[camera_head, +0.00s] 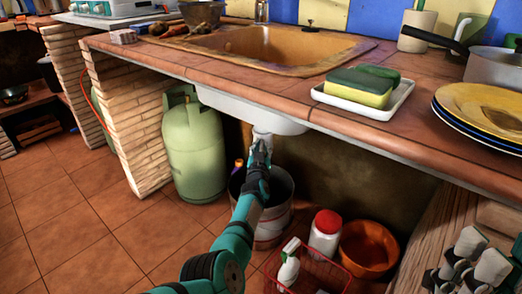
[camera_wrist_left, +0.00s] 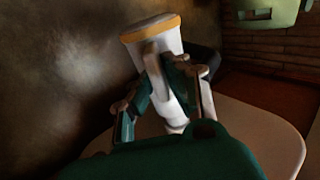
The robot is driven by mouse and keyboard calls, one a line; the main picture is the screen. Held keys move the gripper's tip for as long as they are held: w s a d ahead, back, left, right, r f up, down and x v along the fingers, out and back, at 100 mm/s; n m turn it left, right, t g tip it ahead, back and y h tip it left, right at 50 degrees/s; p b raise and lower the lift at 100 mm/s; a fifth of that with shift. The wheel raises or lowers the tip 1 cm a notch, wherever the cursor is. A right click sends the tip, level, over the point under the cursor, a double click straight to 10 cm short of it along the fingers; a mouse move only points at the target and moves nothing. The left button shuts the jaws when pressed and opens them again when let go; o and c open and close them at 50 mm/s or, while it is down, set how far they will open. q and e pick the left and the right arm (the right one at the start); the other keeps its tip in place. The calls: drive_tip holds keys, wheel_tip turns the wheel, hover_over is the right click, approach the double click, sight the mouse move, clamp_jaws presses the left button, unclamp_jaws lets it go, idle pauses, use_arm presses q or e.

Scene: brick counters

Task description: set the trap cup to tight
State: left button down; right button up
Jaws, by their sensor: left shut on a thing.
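The trap cup (camera_wrist_left: 152,38) is a white cylinder with an orange-yellow band, seen in the left wrist view with a pale tab (camera_wrist_left: 155,68) on its near side. In the head view a white drain part (camera_head: 263,134) shows under the sink basin, and the arm hides most of what is below it. My left gripper (camera_wrist_left: 163,90) is shut on the trap cup, its fingers on either side of the tab. It also shows from behind in the head view (camera_head: 260,152). The cup's setting cannot be read. My right gripper is not in view.
A green gas bottle (camera_head: 194,148) stands left of my gripper. A grey bucket (camera_head: 274,222) is below it. A red wire basket (camera_head: 310,272) and orange bowl (camera_head: 368,250) lie to the right. The counter edge (camera_head: 240,88) and white basin underside (camera_head: 250,112) are close above.

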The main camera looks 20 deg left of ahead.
use_arm(q)
drive_tip(key=shift+r, duration=0.15)
drive_tip(key=c, duration=1.4)
unclamp_jaws()
drive_tip(key=shift+w+d, duration=0.1)
drive_tip(key=shift+o, duration=0.2)
drive_tip(key=shift+a+h, duration=0.2)
drive_tip(key=shift+h, duration=0.1)
